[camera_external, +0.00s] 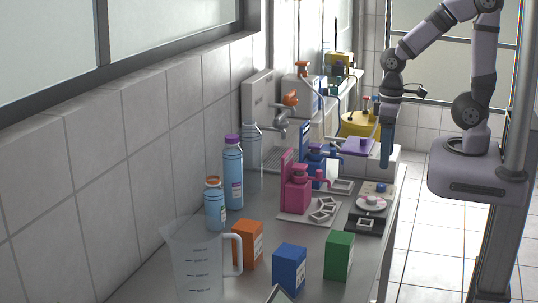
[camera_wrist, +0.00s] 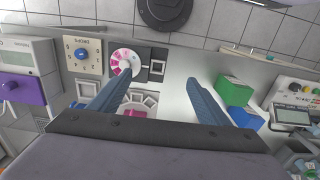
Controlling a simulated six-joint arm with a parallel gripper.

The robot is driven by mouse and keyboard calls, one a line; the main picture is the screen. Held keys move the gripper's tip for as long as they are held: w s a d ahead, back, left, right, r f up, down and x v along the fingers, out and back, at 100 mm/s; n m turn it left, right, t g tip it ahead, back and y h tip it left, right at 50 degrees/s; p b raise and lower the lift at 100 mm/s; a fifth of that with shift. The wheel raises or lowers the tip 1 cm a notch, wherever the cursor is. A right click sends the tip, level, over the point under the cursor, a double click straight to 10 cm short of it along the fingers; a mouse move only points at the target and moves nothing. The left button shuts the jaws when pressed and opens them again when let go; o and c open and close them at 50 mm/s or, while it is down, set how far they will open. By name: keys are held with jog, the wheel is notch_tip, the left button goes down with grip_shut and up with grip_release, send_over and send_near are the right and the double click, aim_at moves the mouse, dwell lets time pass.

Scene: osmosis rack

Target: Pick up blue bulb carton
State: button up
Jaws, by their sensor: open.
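The blue bulb carton (camera_external: 289,270) stands upright at the near end of the grey bench in the external view. In the wrist view the blue carton (camera_wrist: 244,118) is at the right, just outside the right finger and partly hidden by it. My gripper (camera_external: 387,163) hangs high over the far part of the bench, well apart from the carton. Its blue fingers (camera_wrist: 161,70) are spread open with nothing between them.
A green carton (camera_external: 339,255) and an orange carton (camera_external: 247,244) stand close to the blue one. A clear jug (camera_external: 198,265) is to the left. Blue bottles (camera_external: 233,175) line the wall. A pink device (camera_external: 296,196) and a dial device (camera_external: 371,203) stand farther back.

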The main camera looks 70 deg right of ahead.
jog(key=w+a+f+n+t+h+b, duration=0.1)
jog(key=w+a+n+t+h+b, duration=0.25)
jog(key=w+n+b, duration=0.5)
jog(key=w+a+f+n+t+h+b, duration=0.15)
jog(key=w+n+h+b, duration=0.3)
jog(key=n, duration=0.65)
notch_tip(320, 180, up, 4)
jog(key=r+n+t+y+b, duration=0.1)
jog(key=n+t+y+b, duration=0.6)
jog(key=n+t, duration=0.75)
send_over(302, 267)
jog(key=b, duration=0.1)
jog(key=n+g, duration=0.1)
jog(key=g, duration=0.1)
jog(key=shift+t+h, duration=0.25)
jog(key=shift+h, duration=0.15)
jog(key=f, duration=2.1)
jog(key=shift+s+a, duration=0.1)
jog(key=shift+s, duration=0.1)
jog(key=shift+w+p, duration=0.45)
jog(key=shift+w, duration=0.65)
jog(key=shift+w+r+p, duration=0.1)
jog(key=shift+w+p, duration=0.3)
jog(key=shift+w, duration=0.1)
jog(key=shift+w+d+p, duration=0.2)
jog(key=shift+w+p, duration=0.6)
jog(key=shift+w, duration=1.3)
